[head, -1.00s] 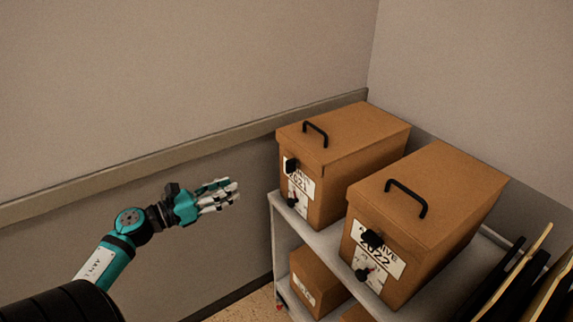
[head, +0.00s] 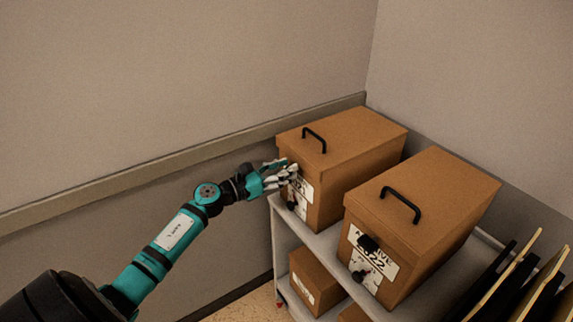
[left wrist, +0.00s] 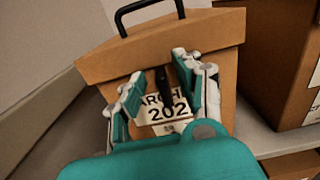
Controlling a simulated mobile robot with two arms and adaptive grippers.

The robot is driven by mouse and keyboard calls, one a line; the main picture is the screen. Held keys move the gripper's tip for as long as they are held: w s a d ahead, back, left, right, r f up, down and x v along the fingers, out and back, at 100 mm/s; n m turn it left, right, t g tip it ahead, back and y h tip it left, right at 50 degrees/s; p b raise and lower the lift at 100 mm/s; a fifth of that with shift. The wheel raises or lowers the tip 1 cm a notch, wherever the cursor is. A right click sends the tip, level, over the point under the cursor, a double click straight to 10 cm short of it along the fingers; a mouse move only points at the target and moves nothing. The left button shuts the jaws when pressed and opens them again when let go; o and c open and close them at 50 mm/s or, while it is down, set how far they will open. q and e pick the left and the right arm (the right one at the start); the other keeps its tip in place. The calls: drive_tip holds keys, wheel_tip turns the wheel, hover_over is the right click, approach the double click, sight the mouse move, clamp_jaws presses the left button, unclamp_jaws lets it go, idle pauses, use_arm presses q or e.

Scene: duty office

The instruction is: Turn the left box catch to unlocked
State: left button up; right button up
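The left box (head: 345,142), brown and labelled ARCHIVE 202 with the last digit hidden, stands on the cart's top shelf with its lid shut. My left gripper (head: 288,172) is at its front face, fingers toward the upper part of the label. In the left wrist view the fingers (left wrist: 158,67) are apart, one on each side of a dark upright catch (left wrist: 163,85) on the box front. I cannot tell whether they touch it. In the head view the gripper covers that catch. A black knob (head: 291,205) shows lower on the same face. My right gripper is not in view.
A second brown box (head: 430,220) labelled 2022 stands to the right, with its own black catch (head: 368,243) and knob (head: 358,276). Smaller boxes (head: 318,280) sit on the shelf below. Dark and tan panels (head: 520,275) lean at the right. The wall rail (head: 130,182) runs behind my arm.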

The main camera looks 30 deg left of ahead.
use_arm(q)
drive_tip(key=shift+w+d, duration=0.2)
drive_tip(key=shift+w, duration=0.2)
drive_tip(key=shift+c, duration=0.2)
clamp_jaws()
drive_tip(key=shift+n, duration=0.3)
drive_tip(key=shift+w+a+f+n+p, duration=0.1)
drive_tip(key=shift+a+f+n+p, duration=0.35)
drive_tip(key=shift+n, duration=2.4)
drive_tip(key=shift+w+a+f+n+p, duration=0.15)
drive_tip(key=shift+n+p, duration=0.55)
drive_tip(key=shift+n, duration=2.2)
drive_tip(key=shift+w+a+f+n+p, duration=0.1)
drive_tip(key=shift+a+f+n+p, duration=0.35)
drive_tip(key=shift+n, duration=2.4)
drive_tip(key=shift+d+r, duration=0.1)
drive_tip(key=shift+d, duration=0.05)
